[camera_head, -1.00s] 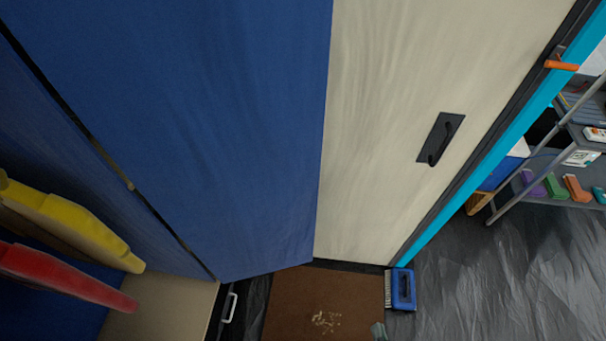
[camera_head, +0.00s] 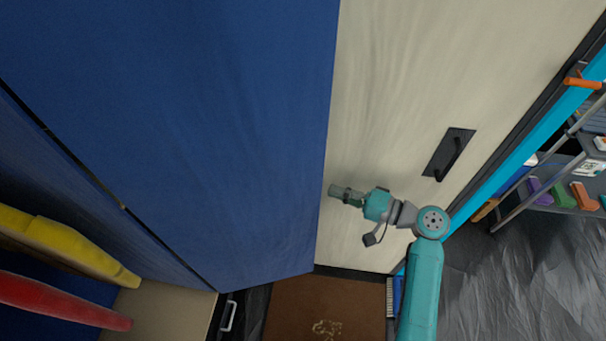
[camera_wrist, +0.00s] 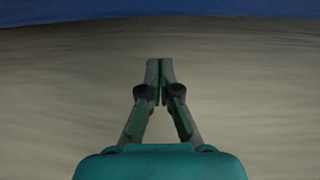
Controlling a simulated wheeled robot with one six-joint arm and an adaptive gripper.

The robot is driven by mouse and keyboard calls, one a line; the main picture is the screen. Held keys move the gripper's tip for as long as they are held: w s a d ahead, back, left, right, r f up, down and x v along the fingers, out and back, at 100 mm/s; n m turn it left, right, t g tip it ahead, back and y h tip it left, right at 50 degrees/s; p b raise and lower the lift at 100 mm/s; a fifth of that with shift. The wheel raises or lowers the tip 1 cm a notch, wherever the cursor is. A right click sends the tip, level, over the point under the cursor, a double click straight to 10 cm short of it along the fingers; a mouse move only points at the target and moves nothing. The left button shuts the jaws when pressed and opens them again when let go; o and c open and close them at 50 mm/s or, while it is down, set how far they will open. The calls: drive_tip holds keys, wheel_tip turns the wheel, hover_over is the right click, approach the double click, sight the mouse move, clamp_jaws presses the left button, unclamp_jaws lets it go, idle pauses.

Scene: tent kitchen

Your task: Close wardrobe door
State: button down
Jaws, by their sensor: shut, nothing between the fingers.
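The blue wardrobe door (camera_head: 190,130) stands open and fills the left and middle of the head view. Inside the wardrobe, yellow (camera_head: 65,245) and red (camera_head: 60,300) garment-like items show at the lower left. My gripper (camera_head: 332,190) is shut and empty, just right of the door's free edge, in front of a pale wooden door. In the wrist view my gripper's fingertips (camera_wrist: 160,62) are together, pointing towards a blue band of the wardrobe door (camera_wrist: 160,10) at the top. Whether they touch it I cannot tell.
The pale wooden door (camera_head: 400,90) with a black handle (camera_head: 448,154) stands behind my arm, in a bright blue frame. A brown mat (camera_head: 300,305) lies on the floor below. A shelf rack with coloured items (camera_head: 560,195) stands at the right.

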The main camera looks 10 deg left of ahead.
wheel_tip(320, 180, up, 6)
drive_tip(key=w+n+g+y, duration=0.2)
drive_tip(key=g, duration=0.1)
drive_tip(key=s+a, duration=0.2)
drive_tip(key=a, duration=0.6)
drive_tip(key=shift+s+a+r, duration=0.15)
drive_tip(key=shift+s+a, duration=0.15)
drive_tip(key=shift+a, duration=0.1)
drive_tip(key=shift+t, duration=0.3)
